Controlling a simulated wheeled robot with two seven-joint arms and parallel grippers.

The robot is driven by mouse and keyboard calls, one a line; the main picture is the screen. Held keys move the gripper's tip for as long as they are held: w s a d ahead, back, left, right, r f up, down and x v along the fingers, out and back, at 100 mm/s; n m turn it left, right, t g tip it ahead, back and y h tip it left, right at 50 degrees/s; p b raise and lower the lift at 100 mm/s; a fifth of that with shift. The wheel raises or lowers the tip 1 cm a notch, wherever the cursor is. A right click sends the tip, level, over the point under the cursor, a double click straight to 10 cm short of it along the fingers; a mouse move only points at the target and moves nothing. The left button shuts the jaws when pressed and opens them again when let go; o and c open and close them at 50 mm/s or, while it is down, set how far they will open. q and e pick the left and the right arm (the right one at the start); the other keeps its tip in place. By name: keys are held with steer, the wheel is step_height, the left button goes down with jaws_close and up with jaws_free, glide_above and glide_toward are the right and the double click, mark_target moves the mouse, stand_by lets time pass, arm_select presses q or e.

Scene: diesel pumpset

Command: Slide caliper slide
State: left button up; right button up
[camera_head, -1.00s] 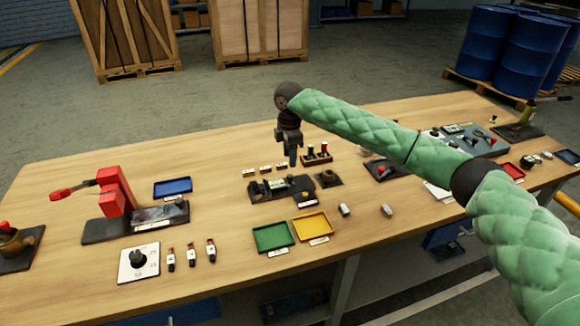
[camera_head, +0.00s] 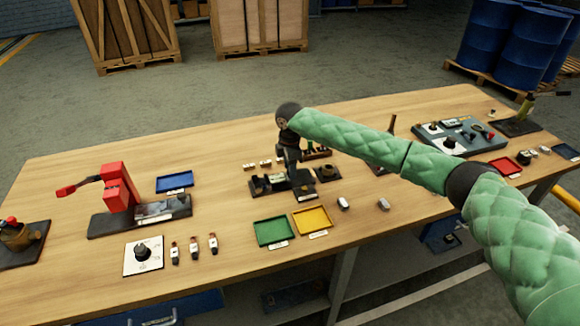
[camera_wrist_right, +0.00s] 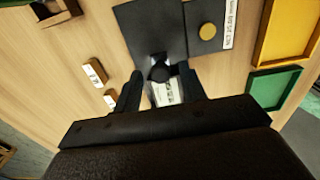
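The caliper fixture (camera_head: 268,184) is a dark block with a pale scale, near the middle of the table. My right gripper (camera_head: 303,192) points down at its right end in the head view and hides part of it. In the right wrist view the gripper (camera_wrist_right: 161,92) has its two dark fingers apart. A dark round knob (camera_wrist_right: 160,72) and a pale printed strip (camera_wrist_right: 166,93) show between them; I cannot tell whether the fingers touch either. The dark plate (camera_wrist_right: 150,28) of the fixture lies ahead of the fingers. My left gripper is not in view.
A green tray (camera_head: 256,233) and a yellow tray (camera_head: 330,221) lie in front of the fixture. Small labelled blocks (camera_head: 265,163) stand behind it. A red lever press (camera_head: 118,186) is at left and a grey panel (camera_head: 478,139) at right.

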jaws_close()
steer(key=shift+d, duration=0.2)
steer(key=d, duration=0.1)
steer(key=w+d, duration=0.1)
steer(key=d, duration=0.1)
steer(key=shift+p, duration=0.3)
steer(key=shift+o, duration=0.6)
jaws_free()
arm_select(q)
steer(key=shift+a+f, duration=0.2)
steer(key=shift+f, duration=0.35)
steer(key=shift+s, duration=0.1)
